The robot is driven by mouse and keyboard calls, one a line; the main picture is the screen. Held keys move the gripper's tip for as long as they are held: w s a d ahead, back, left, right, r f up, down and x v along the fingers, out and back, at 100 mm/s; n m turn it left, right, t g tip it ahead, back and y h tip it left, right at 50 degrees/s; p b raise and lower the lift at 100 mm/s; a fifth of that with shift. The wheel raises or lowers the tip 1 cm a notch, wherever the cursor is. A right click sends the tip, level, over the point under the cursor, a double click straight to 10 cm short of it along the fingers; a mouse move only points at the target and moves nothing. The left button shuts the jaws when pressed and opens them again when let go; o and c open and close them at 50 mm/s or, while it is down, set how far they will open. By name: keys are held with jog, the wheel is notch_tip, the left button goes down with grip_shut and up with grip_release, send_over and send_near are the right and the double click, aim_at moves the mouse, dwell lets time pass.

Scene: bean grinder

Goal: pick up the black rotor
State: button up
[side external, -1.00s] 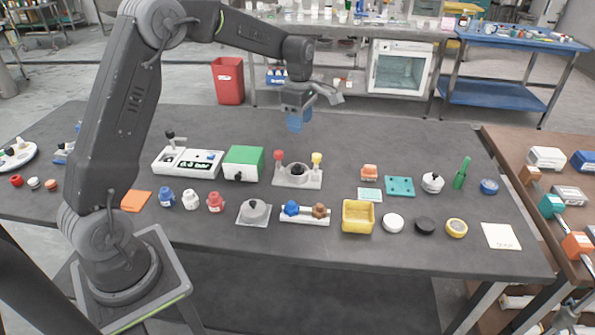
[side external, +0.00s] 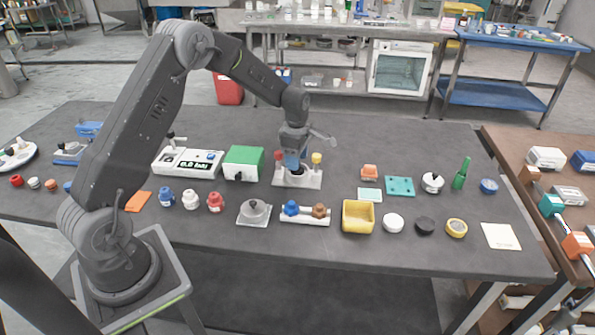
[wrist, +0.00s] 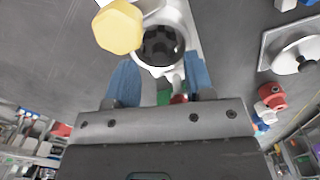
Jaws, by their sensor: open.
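The black rotor (wrist: 162,45) sits inside the round ring of a pale grey fixture (wrist: 183,12) in the wrist view. In the side view the fixture (side external: 310,181) stands near the middle of the table, with the rotor mostly hidden behind my fingers. My gripper (side external: 293,161) points down just over the fixture. In the wrist view its two blue fingers (wrist: 159,75) are apart, with nothing held between them. The fingertips show just below the rotor in that picture; whether they touch the fixture I cannot tell.
A yellow knob (side external: 317,158) stands close to my fingers on the fixture; it also shows large in the wrist view (wrist: 117,28). A red knob (wrist: 179,99) is partly hidden behind the gripper. A green-topped box (side external: 244,162) stands just left of the fixture.

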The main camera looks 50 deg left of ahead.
jog(key=shift+f, duration=0.9)
grip_shut()
